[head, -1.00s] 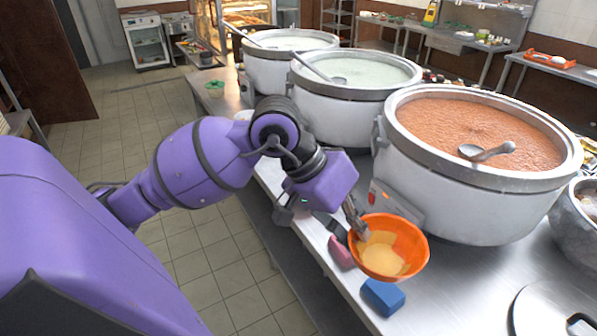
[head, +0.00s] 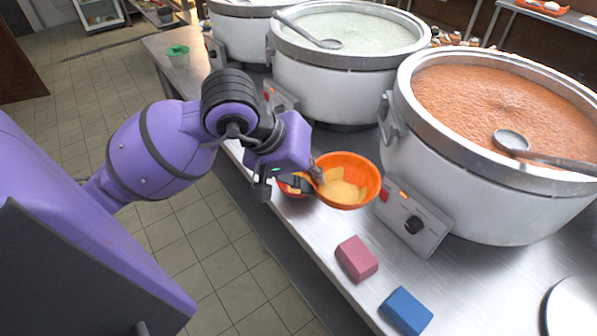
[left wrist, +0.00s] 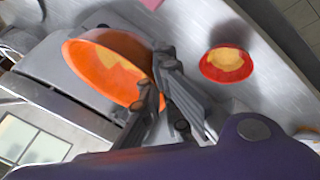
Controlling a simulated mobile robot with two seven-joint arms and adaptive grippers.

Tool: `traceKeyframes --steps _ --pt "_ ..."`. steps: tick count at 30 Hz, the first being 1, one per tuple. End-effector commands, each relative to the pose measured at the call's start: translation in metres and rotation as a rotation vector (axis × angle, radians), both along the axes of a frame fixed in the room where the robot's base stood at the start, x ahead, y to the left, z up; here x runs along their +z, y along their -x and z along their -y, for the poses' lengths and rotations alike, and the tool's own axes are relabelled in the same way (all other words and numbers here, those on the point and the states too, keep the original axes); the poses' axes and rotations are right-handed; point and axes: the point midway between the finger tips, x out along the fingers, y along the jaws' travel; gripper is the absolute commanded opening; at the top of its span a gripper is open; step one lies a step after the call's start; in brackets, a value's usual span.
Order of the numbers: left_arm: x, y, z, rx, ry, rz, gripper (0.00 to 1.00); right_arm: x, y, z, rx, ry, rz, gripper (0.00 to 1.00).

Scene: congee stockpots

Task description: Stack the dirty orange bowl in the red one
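The orange bowl (head: 350,190) has yellowish residue inside and is held at its rim by my left gripper (head: 317,174). In the left wrist view the orange bowl (left wrist: 100,72) hangs tilted between the fingers (left wrist: 157,92), raised over the counter. The red bowl (head: 291,191) stands on the counter, mostly hidden behind the gripper and the orange bowl in the head view. The red bowl (left wrist: 228,77) shows whole in the left wrist view, with yellowish content, apart from the orange bowl. My right gripper is not in view.
A pink sponge (head: 357,258) and a blue sponge (head: 406,311) lie on the steel counter (head: 310,245) near its front edge. Large pots (head: 460,180) with ladles line the back, with a control box (head: 412,222) in front. A green bowl (head: 178,55) stands at the far left.

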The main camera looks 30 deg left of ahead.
Motion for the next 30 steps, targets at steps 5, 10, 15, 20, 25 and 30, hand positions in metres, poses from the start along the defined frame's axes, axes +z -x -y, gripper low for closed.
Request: traceKeyframes --steps 5,10,15,20,25,30 --pt "-0.012 -0.003 -0.02 0.221 0.02 0.019 0.0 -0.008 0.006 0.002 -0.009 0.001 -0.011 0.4" --pt "-0.027 -0.02 -0.045 0.261 0.025 0.017 0.0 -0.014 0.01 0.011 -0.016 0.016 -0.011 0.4" --pt "-0.038 -0.047 -0.078 0.26 0.028 0.027 0.0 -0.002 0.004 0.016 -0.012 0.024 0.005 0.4" --pt "-0.065 -0.067 -0.103 0.255 0.029 0.025 0.0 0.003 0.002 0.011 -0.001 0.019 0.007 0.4" --pt "-0.091 -0.08 -0.12 0.253 0.025 0.027 0.0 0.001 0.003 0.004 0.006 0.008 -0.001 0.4" --pt "-0.102 -0.086 -0.127 0.25 0.024 0.028 0.0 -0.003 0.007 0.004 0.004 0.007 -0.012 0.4"
